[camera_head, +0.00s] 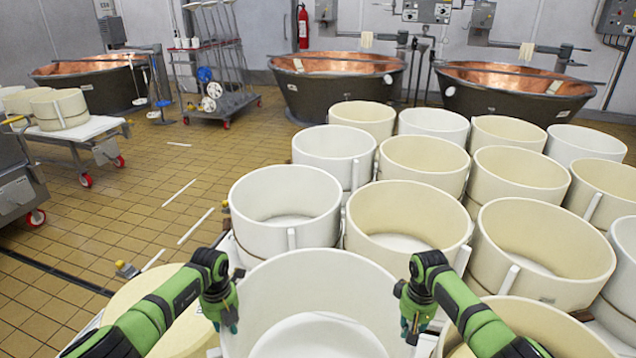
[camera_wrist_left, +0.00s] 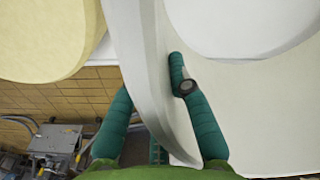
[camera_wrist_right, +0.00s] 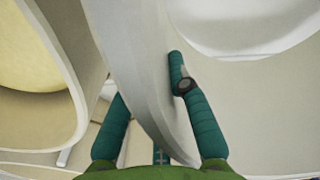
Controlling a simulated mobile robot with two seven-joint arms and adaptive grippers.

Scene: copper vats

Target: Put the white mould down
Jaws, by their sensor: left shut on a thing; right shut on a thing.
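The white mould (camera_head: 312,285), a wide open-topped tub, is upright at the bottom middle of the head view. My left gripper (camera_head: 228,318) is shut on its left rim and my right gripper (camera_head: 411,325) on its right rim. In the left wrist view the mould's wall (camera_wrist_left: 150,75) runs between the two teal fingers. The right wrist view shows the wall (camera_wrist_right: 145,75) between the fingers in the same way. The mould's underside is hidden, so I cannot tell whether it rests on anything.
Several white and cream moulds stand close together behind and to the right, including a white one (camera_head: 285,205) and a cream one (camera_head: 408,215). A cream round thing (camera_head: 190,335) lies left of the held mould. A white-topped cart (camera_head: 75,130) stands farther left. Tiled floor (camera_head: 120,230) is open at left.

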